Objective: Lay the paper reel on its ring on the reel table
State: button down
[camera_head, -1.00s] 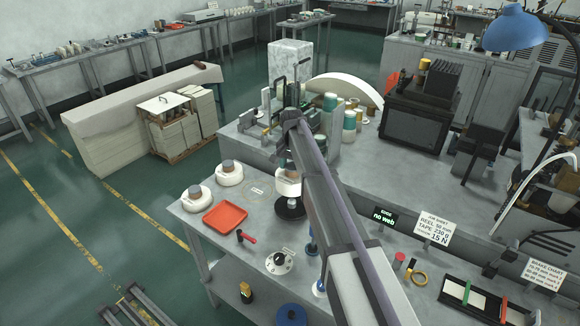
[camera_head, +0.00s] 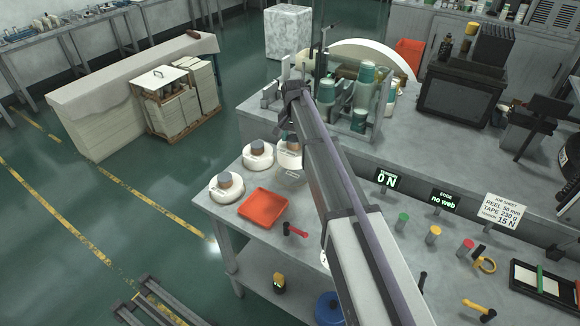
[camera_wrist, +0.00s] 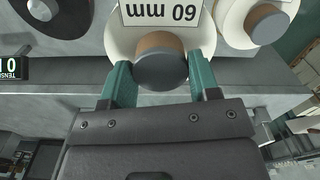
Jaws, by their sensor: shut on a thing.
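My gripper (camera_wrist: 163,88) has its green fingers on either side of the brown, grey-capped core of a white paper reel (camera_wrist: 200,40). In the head view this reel (camera_head: 289,160) is partly behind my arm, close to the right of two other white reels, (camera_head: 227,189) and (camera_head: 257,161), on the grey reel table (camera_head: 262,241). A "60 mm" label (camera_wrist: 160,12) appears upside down at the reel's far side in the wrist view. I cannot tell whether the reel touches the table. Its ring is not visible.
A red tray (camera_head: 263,208) and a red-handled hammer (camera_head: 297,231) lie in front of the reels. A dark round base (camera_wrist: 50,15) is left of the held reel in the wrist view. A machine with green spools (camera_head: 362,90) stands behind. A display (camera_head: 387,181) reads 0 N.

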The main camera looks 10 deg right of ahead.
aim_at(293, 147)
jog(key=f+b, duration=0.1)
jog(key=f, duration=0.1)
jog(key=f+b, duration=0.1)
jog(key=f, duration=0.2)
jog(key=shift+w+a+b, duration=0.15)
jog(key=shift+w+b, duration=0.05)
jog(key=shift+b, duration=0.2)
jog(key=shift+r, duration=0.15)
notch_tip(293, 147, down, 4)
jog(key=b, duration=0.3)
jog(key=shift+b, duration=0.3)
jog(key=shift+r, duration=0.15)
jog(key=shift+c, duration=1.8)
grip_release()
jog(key=shift+r, duration=0.1)
